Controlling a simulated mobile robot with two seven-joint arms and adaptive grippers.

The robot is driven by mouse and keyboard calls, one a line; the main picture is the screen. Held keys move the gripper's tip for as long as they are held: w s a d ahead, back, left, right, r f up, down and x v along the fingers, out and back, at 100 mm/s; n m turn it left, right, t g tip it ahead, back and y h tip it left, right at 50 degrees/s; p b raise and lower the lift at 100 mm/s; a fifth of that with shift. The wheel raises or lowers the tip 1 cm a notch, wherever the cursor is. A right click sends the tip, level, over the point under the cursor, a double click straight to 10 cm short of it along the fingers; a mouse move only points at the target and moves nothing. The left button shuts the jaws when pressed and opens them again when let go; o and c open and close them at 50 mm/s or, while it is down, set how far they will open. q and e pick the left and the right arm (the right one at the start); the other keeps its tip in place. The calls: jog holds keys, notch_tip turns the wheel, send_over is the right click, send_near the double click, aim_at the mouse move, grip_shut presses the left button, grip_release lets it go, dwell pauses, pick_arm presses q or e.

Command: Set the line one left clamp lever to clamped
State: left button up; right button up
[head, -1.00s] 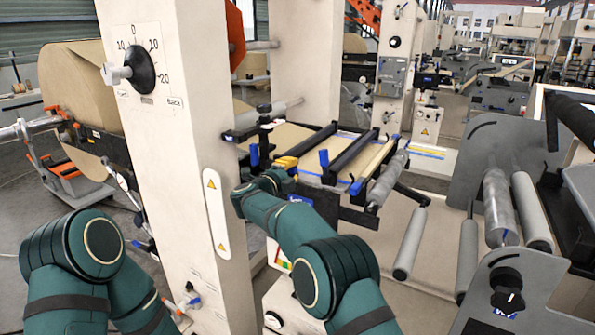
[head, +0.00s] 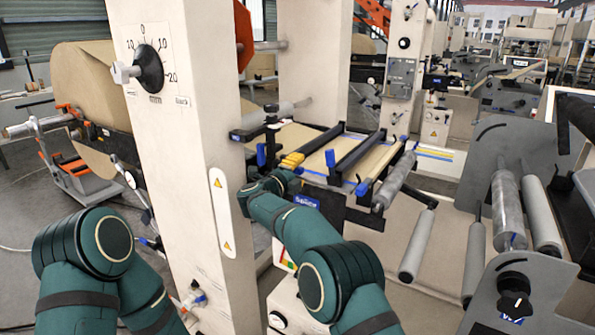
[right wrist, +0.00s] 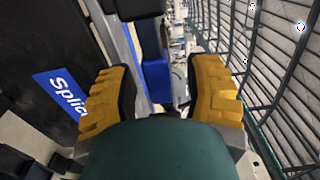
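My right gripper (head: 292,161) has yellow fingers and is just left of the left bar's lever, at the table's near-left edge. In the right wrist view its fingers (right wrist: 163,80) are apart, with a blue part (right wrist: 157,80) seen beyond and between them. I cannot tell whether they touch it. My left arm shows at lower left, but its gripper is out of view.
A cream column (head: 185,150) with a dial stands between my arms. A blue "Splice" label (right wrist: 60,92) is on the table's dark front panel. Grey rollers (head: 418,245) lie right of the table. Another blue handle (head: 261,155) stands at the table's left.

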jog(key=shift+s+a, duration=0.1)
jog(key=v, duration=1.1)
jog(key=shift+s+a, duration=0.2)
jog(key=shift+s, duration=0.15)
jog(key=shift+f, duration=0.1)
